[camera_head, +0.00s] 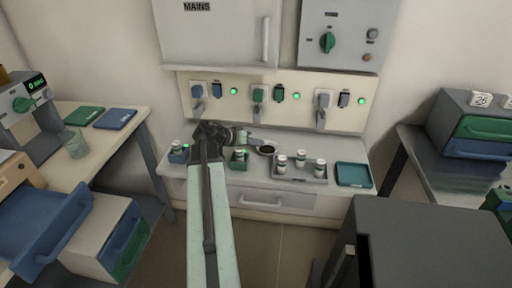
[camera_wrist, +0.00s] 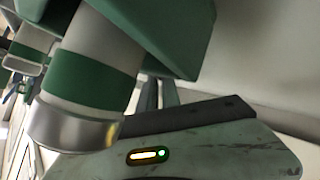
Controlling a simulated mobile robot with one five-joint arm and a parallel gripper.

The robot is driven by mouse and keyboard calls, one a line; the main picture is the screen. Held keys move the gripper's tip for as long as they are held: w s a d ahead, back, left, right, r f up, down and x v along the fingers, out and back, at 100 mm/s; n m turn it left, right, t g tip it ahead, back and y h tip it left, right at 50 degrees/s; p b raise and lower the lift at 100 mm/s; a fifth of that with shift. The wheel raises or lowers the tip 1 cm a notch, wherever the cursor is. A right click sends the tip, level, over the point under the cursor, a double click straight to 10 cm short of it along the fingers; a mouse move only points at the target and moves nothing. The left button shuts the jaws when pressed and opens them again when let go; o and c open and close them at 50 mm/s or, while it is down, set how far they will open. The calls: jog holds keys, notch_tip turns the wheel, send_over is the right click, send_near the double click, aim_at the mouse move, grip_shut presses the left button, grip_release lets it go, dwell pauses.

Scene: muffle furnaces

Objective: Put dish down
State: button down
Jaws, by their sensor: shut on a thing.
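In the head view my arm reaches forward over the back bench, and my gripper (camera_head: 250,142) is at its far end, above the bench top. A small dark round dish (camera_head: 266,150) with a pale rim is at the gripper's tip, and my gripper is shut on it. Whether the dish touches the bench I cannot tell. A white jar with a green band (camera_head: 239,153) stands in a green block (camera_head: 238,163) just below the gripper. The jar (camera_wrist: 95,75) also shows very close in the wrist view, beside the green block (camera_wrist: 165,30); the dish is not clear there.
Right of the dish, a grey tray (camera_head: 299,179) holds several white jars, with a teal tray (camera_head: 354,175) beyond it. A blue block (camera_head: 178,156) with a jar is at left. A socket panel (camera_head: 275,98) stands behind. A dark grey cabinet (camera_head: 430,240) fills the lower right.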

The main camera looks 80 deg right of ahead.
jog(key=c, duration=1.8)
grip_release()
jog(key=shift+c, duration=0.2)
jog(key=shift+r, duration=0.1)
